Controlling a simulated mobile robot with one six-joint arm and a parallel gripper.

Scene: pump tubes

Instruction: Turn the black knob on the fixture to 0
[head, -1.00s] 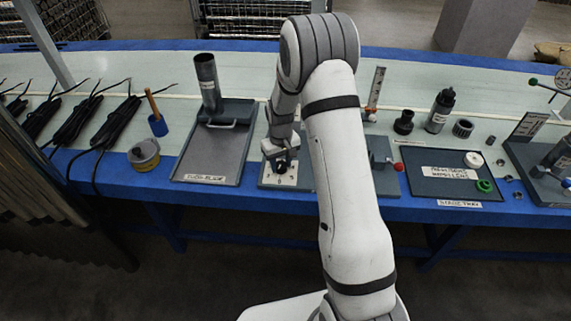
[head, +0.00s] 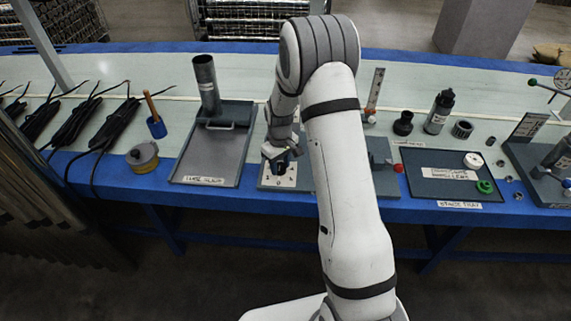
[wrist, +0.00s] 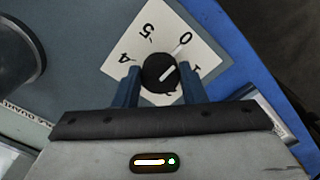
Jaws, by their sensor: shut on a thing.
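The knob's white line slants to the upper right in the wrist view, toward the 0 side. My gripper (wrist: 160,88) has one blue finger on each side of the knob and is shut on it. In the head view my gripper (head: 280,163) is over the dial plate (head: 292,180) at the table's front edge, hiding most of the knob.
A grey tray with an upright tube (head: 207,80) stands left of the dial. A red-tipped lever (head: 398,168) and a dark tray (head: 425,190) with white and green rings are to the right. A yellowish spool (head: 143,157) and black cable bundles lie further left.

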